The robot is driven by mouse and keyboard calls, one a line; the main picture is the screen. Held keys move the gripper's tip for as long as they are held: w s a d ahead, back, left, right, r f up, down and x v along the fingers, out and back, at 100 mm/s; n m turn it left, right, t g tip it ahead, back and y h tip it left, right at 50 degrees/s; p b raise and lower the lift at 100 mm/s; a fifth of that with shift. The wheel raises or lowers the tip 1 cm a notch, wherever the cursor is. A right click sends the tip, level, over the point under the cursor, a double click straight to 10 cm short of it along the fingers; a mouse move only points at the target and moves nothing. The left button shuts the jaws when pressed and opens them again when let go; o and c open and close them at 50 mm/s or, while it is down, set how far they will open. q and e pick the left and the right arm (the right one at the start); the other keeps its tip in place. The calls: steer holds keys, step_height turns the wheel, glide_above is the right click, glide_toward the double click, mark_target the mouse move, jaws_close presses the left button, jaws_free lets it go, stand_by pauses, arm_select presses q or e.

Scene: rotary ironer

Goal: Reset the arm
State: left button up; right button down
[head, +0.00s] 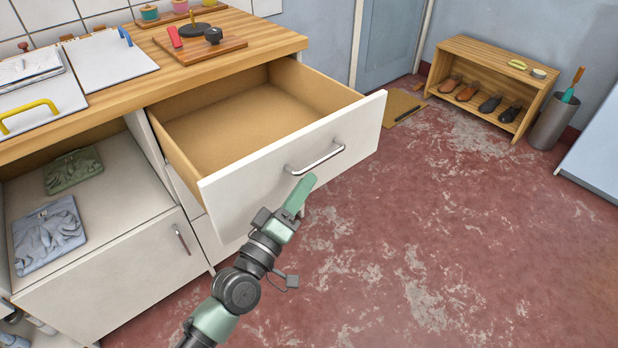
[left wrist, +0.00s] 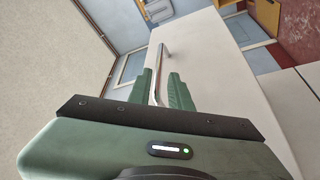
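The drawer (head: 290,155) under the worktop is pulled out, and its inside is empty. Its front carries a silver bar handle (head: 315,160). My left gripper (head: 303,187) is just below and in front of this handle, close to the drawer front. In the left wrist view, its two green fingers (left wrist: 160,92) are apart, and the handle (left wrist: 161,62) shows in the gap between them. I cannot tell whether the fingers touch the bar. My right gripper is in neither view.
The worktop holds a wooden board (head: 200,46) with a red-handled tool and dark items. An open shelf below holds folded cloths (head: 48,234). A shoe bench (head: 492,62) and a grey bin (head: 551,124) stand at the back right. The red floor (head: 450,230) to the right is clear.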

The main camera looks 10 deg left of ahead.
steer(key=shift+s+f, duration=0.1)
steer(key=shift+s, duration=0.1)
